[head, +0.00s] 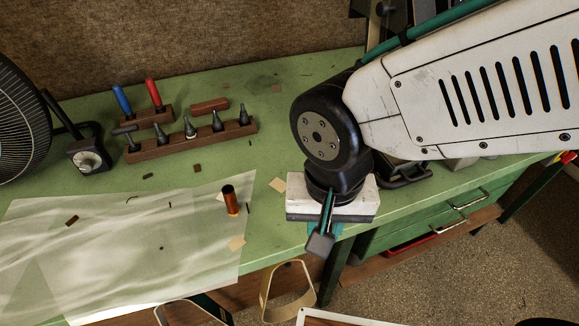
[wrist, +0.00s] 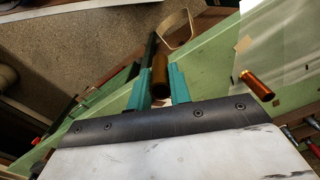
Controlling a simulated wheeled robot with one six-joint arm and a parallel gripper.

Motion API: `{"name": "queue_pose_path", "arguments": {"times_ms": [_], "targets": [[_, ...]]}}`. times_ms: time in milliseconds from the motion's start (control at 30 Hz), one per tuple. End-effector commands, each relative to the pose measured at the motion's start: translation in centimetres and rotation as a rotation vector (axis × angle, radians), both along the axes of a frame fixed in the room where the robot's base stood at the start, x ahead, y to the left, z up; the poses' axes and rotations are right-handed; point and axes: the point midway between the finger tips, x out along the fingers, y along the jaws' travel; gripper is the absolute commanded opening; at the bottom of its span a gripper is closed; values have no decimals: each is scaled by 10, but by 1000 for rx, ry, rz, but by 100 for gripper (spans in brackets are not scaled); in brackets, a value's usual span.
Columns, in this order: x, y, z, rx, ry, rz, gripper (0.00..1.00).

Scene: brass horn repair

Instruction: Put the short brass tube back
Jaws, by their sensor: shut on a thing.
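My gripper (wrist: 158,88) has its two teal fingers shut on a dark golden-brown brass tube (wrist: 160,68), seen nearly end-on in the wrist view. In the head view my gripper (head: 324,229) is over the front edge of the green bench, and its white body hides the held tube. A second tube, copper-orange and dark inside (head: 231,202), stands upright on the right part of the pale sheet. It also shows in the wrist view (wrist: 258,87), to the right of my fingers and apart from them.
A wooden rack (head: 190,141) with several dark pointed tools stands at the back, beside blue and red handled tools (head: 150,93). A fan (head: 20,120) is at the left. The pale sheet (head: 120,240) covers the front left. Bare bench (head: 270,215) lies between sheet and gripper.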

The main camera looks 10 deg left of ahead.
Motion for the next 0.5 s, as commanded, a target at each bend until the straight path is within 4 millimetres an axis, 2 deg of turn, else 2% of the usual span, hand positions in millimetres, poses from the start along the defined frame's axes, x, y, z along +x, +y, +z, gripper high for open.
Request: {"name": "queue_pose_path", "arguments": {"times_ms": [167, 500], "targets": [[12, 7, -1, 0, 0, -5, 0], [83, 59, -10, -1, 1, -9, 0]]}}
